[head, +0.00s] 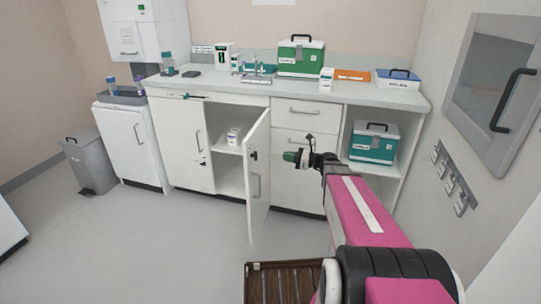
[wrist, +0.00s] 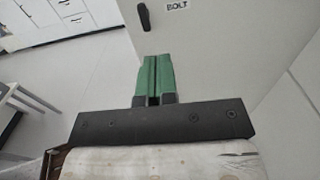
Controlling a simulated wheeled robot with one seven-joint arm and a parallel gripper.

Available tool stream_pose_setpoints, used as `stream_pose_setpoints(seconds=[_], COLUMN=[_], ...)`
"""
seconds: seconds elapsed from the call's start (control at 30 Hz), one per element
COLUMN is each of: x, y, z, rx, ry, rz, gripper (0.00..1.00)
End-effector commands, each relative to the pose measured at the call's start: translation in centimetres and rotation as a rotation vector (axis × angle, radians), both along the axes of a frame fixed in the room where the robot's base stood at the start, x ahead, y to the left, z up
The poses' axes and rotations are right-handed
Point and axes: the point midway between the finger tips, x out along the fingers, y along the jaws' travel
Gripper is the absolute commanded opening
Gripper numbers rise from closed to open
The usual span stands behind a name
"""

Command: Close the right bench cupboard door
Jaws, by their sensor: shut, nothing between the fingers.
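The right bench cupboard door (head: 258,205) stands open, swung out from the bench, with a grey handle and a small black fitting on it. The left cupboard door (head: 180,140) is shut. My gripper (head: 289,157), with green fingertips, is just right of the open door in the head view, in front of the drawers. In the wrist view, the shut, empty green fingers (wrist: 152,78) point at a pale panel (wrist: 215,60) with a black knob and a "BOLT" label, apparently the door. I cannot tell whether they touch it.
The open compartment holds a small white box (head: 233,136). Drawers (head: 297,112) and an open shelf with a green case (head: 373,142) are to the right. A grey bin (head: 90,165) stands far left. Floor (head: 170,235) left of the door is clear.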

Motion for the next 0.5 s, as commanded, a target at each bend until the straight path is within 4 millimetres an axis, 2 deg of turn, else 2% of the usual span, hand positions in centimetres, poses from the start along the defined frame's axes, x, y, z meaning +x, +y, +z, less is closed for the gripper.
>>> stream_pose_setpoints(seconds=[0.17,0.5], x=[0.6,2.5], y=[2.0,7.8], z=[0.0,-0.1], rx=[-0.001,-0.003], ry=[-0.001,-0.001], rz=[0.003,0.004], gripper=[0.00,0.00])
